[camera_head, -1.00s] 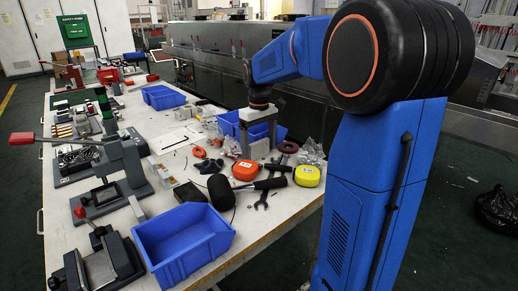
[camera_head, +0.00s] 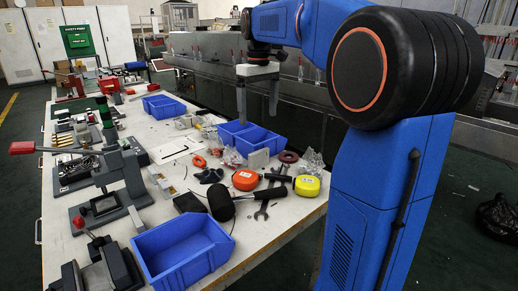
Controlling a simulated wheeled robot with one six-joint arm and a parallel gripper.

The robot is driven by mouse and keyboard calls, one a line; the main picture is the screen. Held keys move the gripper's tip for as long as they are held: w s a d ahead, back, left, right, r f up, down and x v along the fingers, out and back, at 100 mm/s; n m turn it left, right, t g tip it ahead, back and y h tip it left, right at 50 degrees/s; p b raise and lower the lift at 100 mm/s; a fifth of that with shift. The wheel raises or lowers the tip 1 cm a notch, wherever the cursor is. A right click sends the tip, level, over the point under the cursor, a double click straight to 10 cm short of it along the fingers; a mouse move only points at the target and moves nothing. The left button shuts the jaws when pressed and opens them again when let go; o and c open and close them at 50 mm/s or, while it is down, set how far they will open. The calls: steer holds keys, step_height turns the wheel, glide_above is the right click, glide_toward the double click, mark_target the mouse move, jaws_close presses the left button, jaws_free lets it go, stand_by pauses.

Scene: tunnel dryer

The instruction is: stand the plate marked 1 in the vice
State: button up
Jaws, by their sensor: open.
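A small pale grey plate (camera_head: 259,160) stands near the right edge of the bench, just in front of a divided blue bin. No mark can be read on it, so I cannot tell if it is plate 1. My gripper (camera_head: 257,112) is above and behind it in the picture, fingers pointing down, open and empty. Grey clamping fixtures stand along the left side of the bench, one with a lever at the front (camera_head: 100,272) and one with a pale top behind it (camera_head: 103,208). I cannot tell which is the vice.
A blue bin (camera_head: 183,250) stands at the front of the bench. A black mallet (camera_head: 222,204), an orange tape measure (camera_head: 245,180), a yellow one (camera_head: 307,186) and a spanner (camera_head: 262,212) lie around the plate. The divided blue bin (camera_head: 268,143) is behind it.

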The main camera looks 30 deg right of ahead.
mark_target(260, 152)
step_height(260, 152, down, 11)
steer(key=shift+f, duration=0.1)
steer(key=shift+s+d+f, duration=0.1)
steer(key=shift+s+f, duration=0.05)
steer(key=shift+f, duration=1.2)
steer(key=shift+s+d+f, duration=0.1)
steer(key=shift+f, duration=1.2)
steer(key=c, duration=1.4)
steer(key=shift+r, duration=0.1)
step_height(260, 152, up, 10)
